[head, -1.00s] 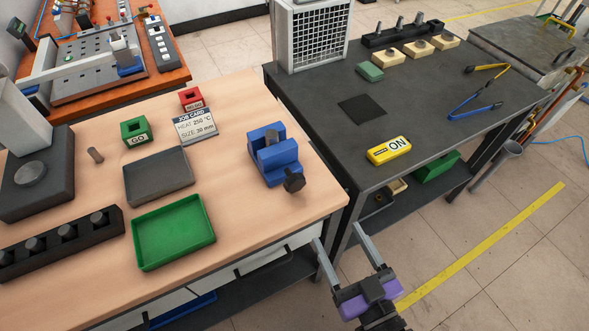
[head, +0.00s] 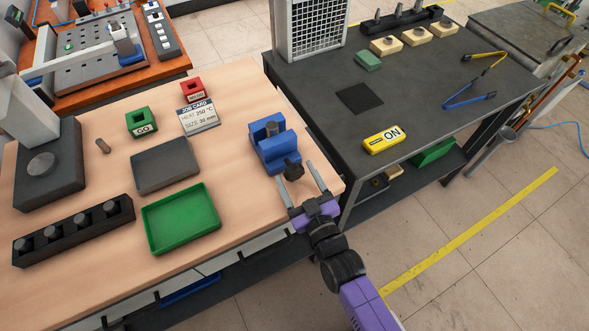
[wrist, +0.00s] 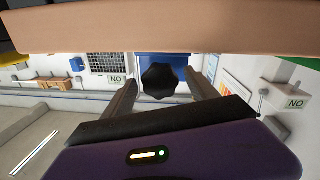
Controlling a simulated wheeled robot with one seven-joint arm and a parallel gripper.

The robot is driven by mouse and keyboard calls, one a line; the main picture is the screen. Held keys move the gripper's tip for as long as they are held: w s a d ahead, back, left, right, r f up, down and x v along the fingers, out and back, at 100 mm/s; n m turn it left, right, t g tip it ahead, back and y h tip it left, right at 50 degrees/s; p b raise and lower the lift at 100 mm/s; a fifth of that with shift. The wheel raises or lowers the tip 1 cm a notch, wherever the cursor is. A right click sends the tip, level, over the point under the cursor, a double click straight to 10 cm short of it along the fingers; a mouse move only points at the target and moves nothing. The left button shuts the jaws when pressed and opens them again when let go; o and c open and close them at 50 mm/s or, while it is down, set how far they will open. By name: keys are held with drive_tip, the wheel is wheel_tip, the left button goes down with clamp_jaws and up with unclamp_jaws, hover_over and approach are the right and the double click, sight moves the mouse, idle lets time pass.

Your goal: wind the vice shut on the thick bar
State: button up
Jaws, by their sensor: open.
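The blue vice (head: 283,155) stands at the right end of the wooden bench, with a grey bar (head: 271,128) upright between its jaws. Whether the jaws touch the bar I cannot tell. Its dark lobed knob (head: 293,172) points toward the bench's front corner. My gripper (head: 297,174) is open at the bench edge, its two fingers reaching along either side of the knob. In the wrist view the knob (wrist: 164,82) shows between the fingers, with a gap on each side, and the blue vice (wrist: 170,62) behind it.
The wooden bench edge (wrist: 160,40) lies close to the gripper in the wrist view. A green tray (head: 182,218), a grey tray (head: 165,166) and a job card (head: 198,118) lie left of the vice. A dark table (head: 410,100) stands to the right.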

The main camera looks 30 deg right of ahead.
drive_tip(key=shift+w+d, duration=0.1)
drive_tip(key=shift+w, duration=0.7)
drive_tip(key=c, duration=1.3)
drive_tip(key=m, duration=0.4)
drive_tip(key=shift+m, duration=0.3)
drive_tip(key=shift+c, duration=0.2)
drive_tip(key=o, duration=1.3)
drive_tip(key=shift+o, duration=0.2)
